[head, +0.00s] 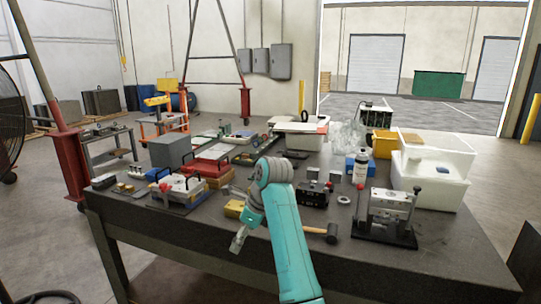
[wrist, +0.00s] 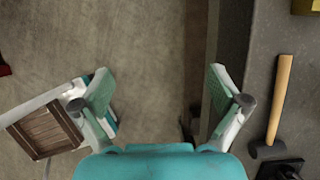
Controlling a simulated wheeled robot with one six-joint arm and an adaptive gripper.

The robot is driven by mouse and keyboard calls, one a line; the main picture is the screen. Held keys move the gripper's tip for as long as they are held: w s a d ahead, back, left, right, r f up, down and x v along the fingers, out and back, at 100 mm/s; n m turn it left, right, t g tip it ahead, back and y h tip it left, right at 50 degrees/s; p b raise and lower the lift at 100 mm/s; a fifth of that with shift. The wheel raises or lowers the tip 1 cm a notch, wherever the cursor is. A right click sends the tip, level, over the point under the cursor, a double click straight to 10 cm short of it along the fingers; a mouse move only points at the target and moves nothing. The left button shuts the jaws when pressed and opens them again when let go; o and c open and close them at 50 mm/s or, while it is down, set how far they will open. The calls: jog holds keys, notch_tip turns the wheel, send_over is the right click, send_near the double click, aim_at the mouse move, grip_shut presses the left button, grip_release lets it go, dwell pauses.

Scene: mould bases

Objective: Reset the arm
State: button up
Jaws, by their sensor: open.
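The right finger is close to the bench edge in that picture. A mallet (head: 322,232) lies on the bench right of my arm; its wooden handle and dark head also show in the wrist view (wrist: 280,100).
A yellow block (head: 234,209) lies just behind my gripper. A black-based metal press (head: 390,212) and white bins (head: 430,180) stand on the right. A red tray (head: 208,166) and a grey box (head: 170,150) stand on the left. Open floor lies in front of the bench.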

jog(key=s+d+f+n+t, duration=0.2)
jog(key=s+d+f, duration=0.1)
jog(key=f, duration=1)
jog(key=s+d+f+n+t, duration=0.15)
jog(key=d+f, duration=0.25)
jog(key=f, duration=0.8)
jog(key=s+d+f+n+t+h, duration=0.1)
jog(key=s+d+f+n+t, duration=0.2)
jog(key=s+f, duration=0.5)
jog(key=s+d+f+n, duration=0.2)
jog(key=s+d+f, duration=0.4)
jog(key=s, duration=0.4)
jog(key=s+d+r+n+t+h, duration=0.1)
jog(key=s+d+r+n+t, duration=0.2)
jog(key=s, duration=0.8)
jog(key=s+d+n+t+h, duration=0.1)
jog(key=s+d+n, duration=0.25)
jog(key=s, duration=0.65)
jog(key=s+d+r+n+t, duration=0.1)
jog(key=s+r+n, duration=0.2)
jog(key=s+r, duration=0.5)
jog(key=s+d+r+n+t+h, duration=0.1)
jog(key=s+d+r+n, duration=0.1)
jog(key=s+r, duration=0.7)
jog(key=shift+d+r+n+t, duration=0.2)
jog(key=shift+r+n+t, duration=0.15)
jog(key=shift+r+n, duration=0.6)
